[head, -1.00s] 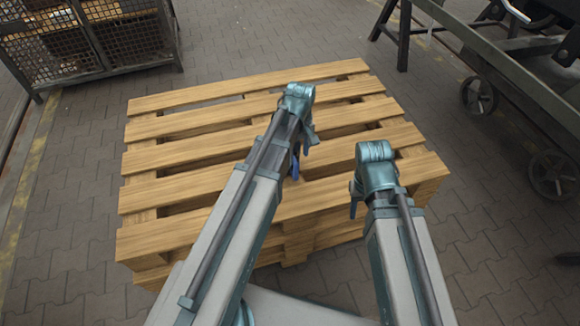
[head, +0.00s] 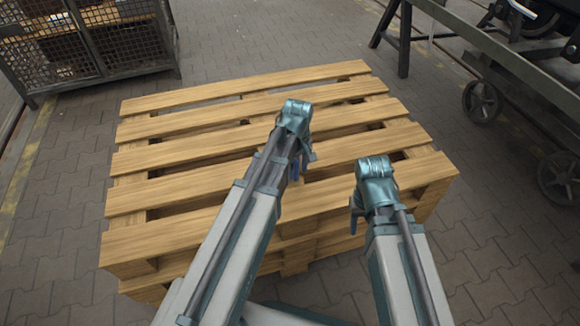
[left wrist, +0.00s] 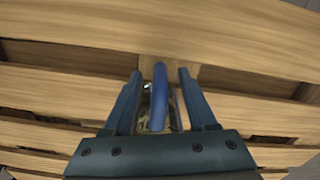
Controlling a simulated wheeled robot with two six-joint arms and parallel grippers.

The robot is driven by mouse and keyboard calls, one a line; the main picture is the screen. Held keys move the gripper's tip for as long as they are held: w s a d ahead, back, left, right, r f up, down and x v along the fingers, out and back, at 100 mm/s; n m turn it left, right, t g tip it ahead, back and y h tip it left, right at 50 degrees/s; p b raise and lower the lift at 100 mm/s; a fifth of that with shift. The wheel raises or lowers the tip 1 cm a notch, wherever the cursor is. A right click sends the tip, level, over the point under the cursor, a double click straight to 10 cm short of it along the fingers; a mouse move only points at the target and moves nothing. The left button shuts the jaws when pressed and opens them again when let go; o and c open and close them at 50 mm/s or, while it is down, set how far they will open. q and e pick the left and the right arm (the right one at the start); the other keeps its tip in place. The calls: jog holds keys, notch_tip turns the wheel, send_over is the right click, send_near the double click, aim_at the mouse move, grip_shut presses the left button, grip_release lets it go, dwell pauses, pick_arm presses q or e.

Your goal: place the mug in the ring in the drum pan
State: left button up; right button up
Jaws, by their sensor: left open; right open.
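My left gripper (head: 297,172) is open above the front middle of a wooden pallet stack (head: 175,205). In the left wrist view its two dark fingers (left wrist: 160,85) stand apart over the slats. Each arm hides part of the pallet.
A wire mesh crate (head: 95,45) stands on the paved floor at the back left. A dark metal frame with spoked wheels (head: 482,101) runs along the right side. Bare paving (head: 50,200) lies left of the pallet. Gaps open between the slats.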

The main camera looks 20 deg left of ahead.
pick_arm(q)
notch_tip(320, 180, down, 2)
jog(key=shift+f+b, duration=0.15)
jog(key=shift+b, duration=0.5)
grip_shut()
dwell(0.9)
